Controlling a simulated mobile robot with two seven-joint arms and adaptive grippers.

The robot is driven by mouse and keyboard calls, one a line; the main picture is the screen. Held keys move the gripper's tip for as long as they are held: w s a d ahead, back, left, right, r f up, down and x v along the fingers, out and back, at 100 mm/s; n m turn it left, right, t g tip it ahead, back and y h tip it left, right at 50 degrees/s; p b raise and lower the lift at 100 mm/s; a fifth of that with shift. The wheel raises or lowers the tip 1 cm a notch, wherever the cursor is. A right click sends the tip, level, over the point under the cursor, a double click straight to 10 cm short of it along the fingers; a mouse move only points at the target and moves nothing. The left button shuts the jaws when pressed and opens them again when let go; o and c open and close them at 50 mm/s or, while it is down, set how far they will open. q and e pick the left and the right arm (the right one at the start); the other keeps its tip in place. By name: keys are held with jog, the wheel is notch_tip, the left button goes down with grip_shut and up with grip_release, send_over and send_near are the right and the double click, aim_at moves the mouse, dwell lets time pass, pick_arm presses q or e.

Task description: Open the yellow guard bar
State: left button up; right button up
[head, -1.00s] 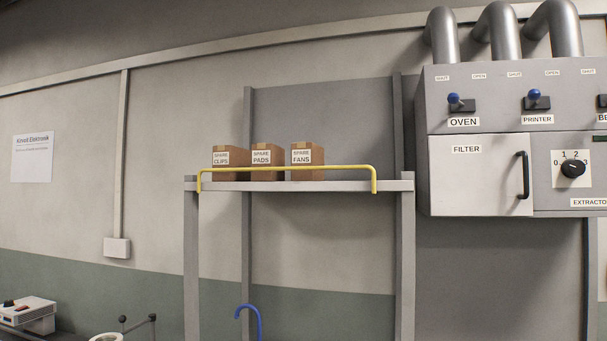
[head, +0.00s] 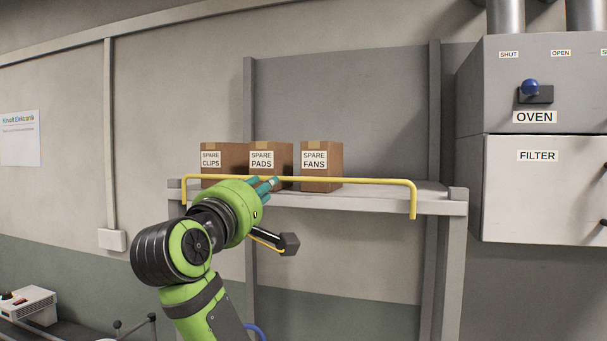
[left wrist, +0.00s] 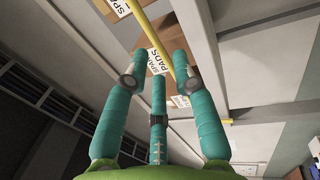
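The yellow guard bar (head: 360,181) runs level along the front of the upper shelf, with its ends bent down at the shelf front. It crosses the upper middle of the left wrist view (left wrist: 155,37). My left gripper (head: 268,185) is at the bar, in front of the middle box, and hides a short part of the bar. In the left wrist view its three teal fingers (left wrist: 157,70) are spread, with the bar passing beyond and close to the right fingertip. I cannot tell whether they touch. My right gripper is in neither view.
Cardboard boxes marked spare clips (head: 222,160), spare pads (head: 271,158) and spare fans (head: 321,166) stand on the shelf (head: 440,205) behind the bar. A grey cabinet (head: 545,190) hangs on the right. The shelf's right part is clear.

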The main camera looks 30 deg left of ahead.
pick_arm(q)
jog(key=p+x, duration=0.4)
jog(key=x, duration=0.2)
jog(key=shift+w+r, duration=0.15)
jog(key=shift+r, duration=0.05)
jog(key=shift+d, duration=0.1)
jog(key=shift+r, duration=0.1)
grip_shut()
